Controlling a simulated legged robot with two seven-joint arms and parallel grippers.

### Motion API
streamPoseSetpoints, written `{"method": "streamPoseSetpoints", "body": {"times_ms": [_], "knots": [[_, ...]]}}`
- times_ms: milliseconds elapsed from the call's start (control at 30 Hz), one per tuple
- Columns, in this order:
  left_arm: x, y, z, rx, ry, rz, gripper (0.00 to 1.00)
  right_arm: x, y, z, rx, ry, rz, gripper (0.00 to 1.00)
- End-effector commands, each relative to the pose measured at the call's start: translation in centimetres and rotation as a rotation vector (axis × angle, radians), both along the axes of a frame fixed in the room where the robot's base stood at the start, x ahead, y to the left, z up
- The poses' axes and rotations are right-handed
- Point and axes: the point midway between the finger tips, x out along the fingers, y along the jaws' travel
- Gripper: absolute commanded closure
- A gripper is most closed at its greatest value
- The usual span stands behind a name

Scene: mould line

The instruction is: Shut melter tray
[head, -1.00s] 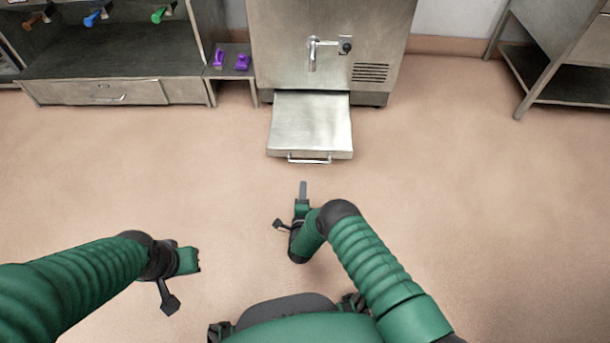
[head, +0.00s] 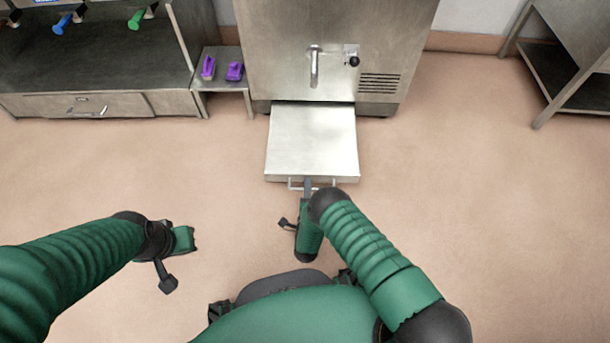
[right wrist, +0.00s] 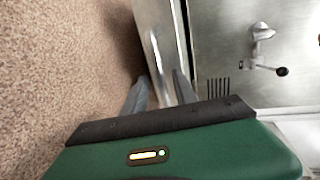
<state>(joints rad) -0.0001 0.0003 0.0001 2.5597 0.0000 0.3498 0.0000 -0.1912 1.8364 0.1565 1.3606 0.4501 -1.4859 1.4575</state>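The melter tray (head: 312,140) is a flat metal drawer sticking out from the bottom of the steel melter (head: 325,50). Its bar handle (head: 296,186) is on the near edge. My right gripper (head: 308,184) is at the handle's middle in the head view, and the arm hides part of the bar.
A tap (head: 314,65) and a black-knobbed fitting (head: 352,60) are on the melter front. A side shelf (head: 222,84) with purple items and a steel bench (head: 90,72) stand left. A metal rack (head: 565,75) stands right. The floor around the tray is clear.

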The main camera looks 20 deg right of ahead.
Motion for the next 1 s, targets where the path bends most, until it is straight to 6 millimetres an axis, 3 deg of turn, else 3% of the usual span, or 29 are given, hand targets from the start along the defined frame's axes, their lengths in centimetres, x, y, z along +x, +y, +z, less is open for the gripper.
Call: {"method": "streamPoseSetpoints", "body": {"times_ms": [300,567,1000], "knots": [[-0.03,0.01,0.0,0.0,0.0,0.0,1.0,-0.21,-0.05,-0.13,-0.001,0.001,0.0,0.66],[-0.02,0.0,0.01,0.0,0.0,0.0,1.0,-0.2,-0.06,-0.17,0.0,0.002,0.0,1.0],[-0.02,0.0,-0.01,0.0,0.0,0.0,1.0,-0.27,-0.06,-0.29,-0.001,0.005,0.0,1.0]]}}
